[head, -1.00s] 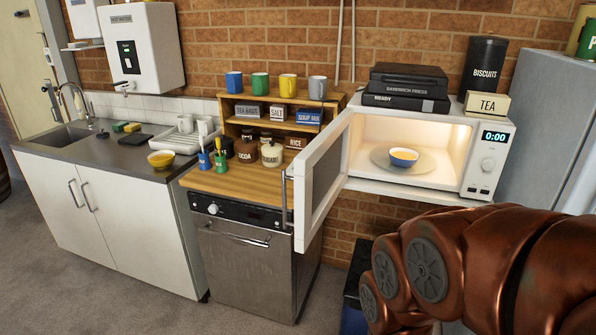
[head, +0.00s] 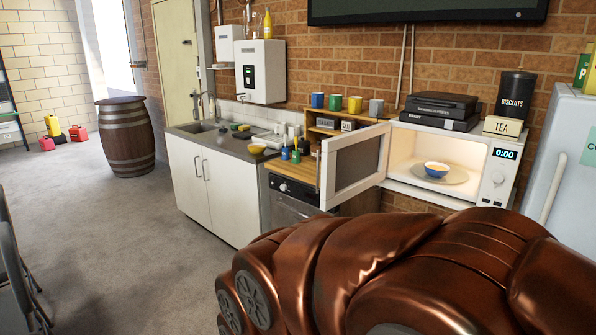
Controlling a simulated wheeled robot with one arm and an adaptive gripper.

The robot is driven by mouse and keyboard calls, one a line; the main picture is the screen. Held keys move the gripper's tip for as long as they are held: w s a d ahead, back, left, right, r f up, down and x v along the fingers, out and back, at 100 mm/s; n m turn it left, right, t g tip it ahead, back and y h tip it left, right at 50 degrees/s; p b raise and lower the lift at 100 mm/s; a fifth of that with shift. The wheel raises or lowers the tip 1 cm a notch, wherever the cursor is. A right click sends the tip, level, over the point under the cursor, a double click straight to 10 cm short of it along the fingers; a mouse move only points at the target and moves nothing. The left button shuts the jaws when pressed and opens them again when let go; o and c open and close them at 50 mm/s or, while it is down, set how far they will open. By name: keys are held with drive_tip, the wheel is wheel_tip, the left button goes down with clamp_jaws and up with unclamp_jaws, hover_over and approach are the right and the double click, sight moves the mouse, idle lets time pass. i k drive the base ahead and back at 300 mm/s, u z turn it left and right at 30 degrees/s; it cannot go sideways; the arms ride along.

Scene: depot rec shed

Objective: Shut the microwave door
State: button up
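The white microwave (head: 496,172) is mounted against the brick wall at the right, lit inside, with its display reading 0:00. Its door (head: 355,163) stands wide open, hinged at the left and swung out toward me over the counter. A blue bowl (head: 436,170) with pale contents sits on the turntable plate (head: 456,177) inside. My copper-coloured arm fills the lower right, in front of and below the microwave. My gripper is not in view. The arm hides the area below the microwave and part of the oven front.
Black boxed appliances (head: 441,106), a biscuits tin (head: 515,95) and a tea box (head: 502,126) stand on the microwave. A fridge (head: 563,150) is at the right. Mugs (head: 336,102) top a shelf left of the door. A barrel (head: 126,136) and folding chair (head: 15,265) border open floor at left.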

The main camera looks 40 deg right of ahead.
sight(354, 162)
drive_tip(key=u, duration=0.2)
drive_tip(key=i, duration=0.6)
drive_tip(key=z, duration=0.55)
drive_tip(key=i, duration=1.3)
drive_tip(key=z, duration=1.65)
drive_tip(key=i, duration=0.65)
drive_tip(key=u, duration=0.4)
drive_tip(key=k, duration=0.4)
drive_tip(key=u, duration=1.1)
drive_tip(key=i, duration=0.5)
drive_tip(key=z, duration=0.05)
